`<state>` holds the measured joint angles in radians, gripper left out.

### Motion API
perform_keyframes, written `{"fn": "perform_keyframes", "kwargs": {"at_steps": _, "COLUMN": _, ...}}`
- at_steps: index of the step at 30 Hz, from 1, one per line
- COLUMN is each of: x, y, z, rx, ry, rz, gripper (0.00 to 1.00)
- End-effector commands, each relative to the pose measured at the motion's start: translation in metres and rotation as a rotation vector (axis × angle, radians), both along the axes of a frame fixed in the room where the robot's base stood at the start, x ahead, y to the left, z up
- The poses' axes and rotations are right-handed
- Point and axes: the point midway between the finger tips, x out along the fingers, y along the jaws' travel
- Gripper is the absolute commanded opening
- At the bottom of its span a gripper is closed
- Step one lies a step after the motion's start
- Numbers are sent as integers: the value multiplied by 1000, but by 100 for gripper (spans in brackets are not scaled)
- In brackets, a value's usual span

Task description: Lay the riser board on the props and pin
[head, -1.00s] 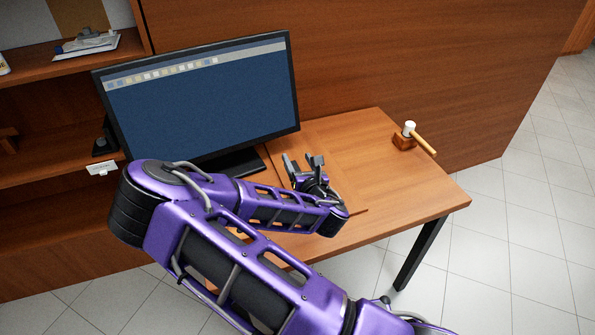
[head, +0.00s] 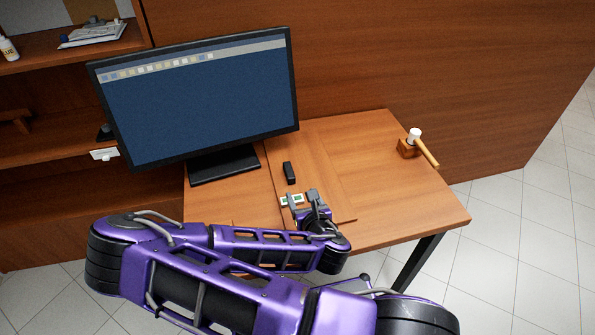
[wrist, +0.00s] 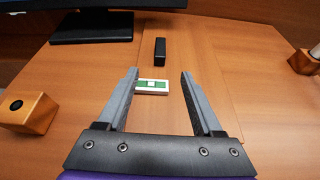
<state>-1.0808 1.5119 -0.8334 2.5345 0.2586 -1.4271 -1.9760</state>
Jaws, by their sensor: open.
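My gripper (head: 302,201) is open and empty above the desk, and its two fingers also show in the wrist view (wrist: 159,76). A flat wooden panel (head: 325,185), perhaps the riser board, lies in the middle of the desk; its outline blends with the desktop. A wooden block with a dark hole (wrist: 28,111), possibly a prop, is left of the fingers in the wrist view. Another wooden block (head: 406,148) stands at the right with a mallet (head: 425,152) on it. I cannot make out a separate pin. My arm hides the desk's near-left part.
A small white-and-green item (wrist: 152,86) lies between and below the fingers, with a black box (wrist: 160,52) beyond it. The monitor (head: 200,95) stands at the back left. A shelf (head: 60,140) is further left.

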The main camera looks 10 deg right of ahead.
Motion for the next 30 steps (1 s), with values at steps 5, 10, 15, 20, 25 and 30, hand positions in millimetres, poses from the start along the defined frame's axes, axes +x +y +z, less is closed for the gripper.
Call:
{"fn": "perform_keyframes", "kwargs": {"at_steps": 5, "x": -9, "y": -5, "z": -1, "rx": -16, "ry": 12, "rz": -9, "gripper": 68}}
{"fn": "perform_keyframes", "kwargs": {"at_steps": 10, "x": -4, "y": -6, "z": -9, "rx": -16, "ry": 12, "rz": -9, "gripper": 68}}
{"fn": "perform_keyframes", "kwargs": {"at_steps": 15, "x": 10, "y": -6, "z": -16, "rx": -15, "ry": 10, "rz": -9, "gripper": 68}}
{"fn": "perform_keyframes", "kwargs": {"at_steps": 20, "x": 37, "y": -6, "z": -21, "rx": -16, "ry": 11, "rz": -8, "gripper": 68}}
{"fn": "perform_keyframes", "kwargs": {"at_steps": 25, "x": 71, "y": -6, "z": -35, "rx": -16, "ry": 12, "rz": -10, "gripper": 68}}
{"fn": "perform_keyframes", "kwargs": {"at_steps": 30, "x": 95, "y": -6, "z": -45, "rx": -18, "ry": 13, "rz": -9, "gripper": 68}}
